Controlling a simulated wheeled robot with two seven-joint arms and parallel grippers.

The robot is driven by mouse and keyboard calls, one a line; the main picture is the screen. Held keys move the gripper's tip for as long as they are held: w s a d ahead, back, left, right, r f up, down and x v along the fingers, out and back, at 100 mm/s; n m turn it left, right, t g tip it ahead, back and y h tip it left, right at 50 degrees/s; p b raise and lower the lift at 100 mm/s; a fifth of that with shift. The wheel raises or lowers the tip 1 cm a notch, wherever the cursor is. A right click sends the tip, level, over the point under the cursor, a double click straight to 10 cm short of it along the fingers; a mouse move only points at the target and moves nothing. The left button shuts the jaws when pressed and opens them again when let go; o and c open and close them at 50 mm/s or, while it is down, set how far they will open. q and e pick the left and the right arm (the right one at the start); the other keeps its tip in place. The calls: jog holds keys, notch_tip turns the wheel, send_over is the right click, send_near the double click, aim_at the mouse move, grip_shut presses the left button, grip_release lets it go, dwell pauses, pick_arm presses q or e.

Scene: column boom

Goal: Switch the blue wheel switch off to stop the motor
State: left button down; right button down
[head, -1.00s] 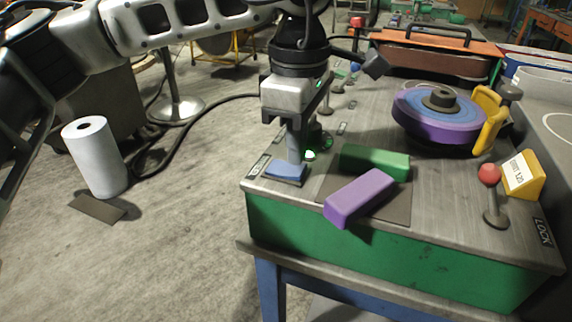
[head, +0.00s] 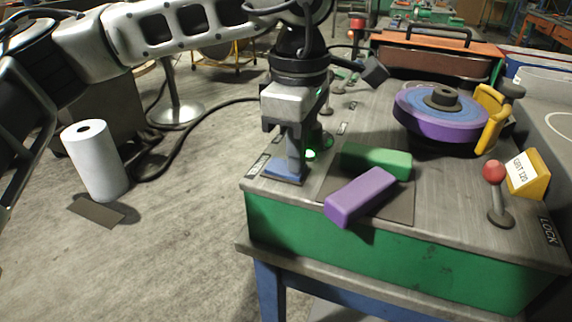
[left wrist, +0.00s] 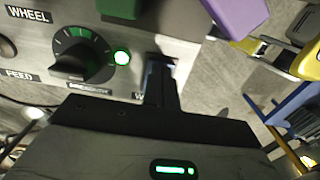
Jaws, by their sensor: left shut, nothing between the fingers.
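The blue switch (head: 272,170) is a flat blue paddle at the near left corner of the bench top. My left gripper (head: 294,173) points down with shut, empty fingers at this paddle and covers part of it. The fingertips look to be on or just above it; exact contact is hard to tell. In the left wrist view the fingers (left wrist: 160,84) hide most of the switch and its label. A green lamp (left wrist: 122,58) glows beside a black dial (left wrist: 84,56); the lamp also shows in the head view (head: 311,154). My right gripper is not in view.
A green block (head: 378,161) and a purple block (head: 360,197) lie right of the gripper. A blue and purple wheel (head: 440,112) stands behind them. A red-knobbed lever (head: 495,172) and a yellow grit sign (head: 528,175) are at the right.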

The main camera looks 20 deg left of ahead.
pick_arm(q)
jog(key=shift+r, duration=0.1)
notch_tip(320, 180, up, 7)
jog(key=p, duration=0.4)
jog(key=shift+p, duration=0.4)
dwell(0.4)
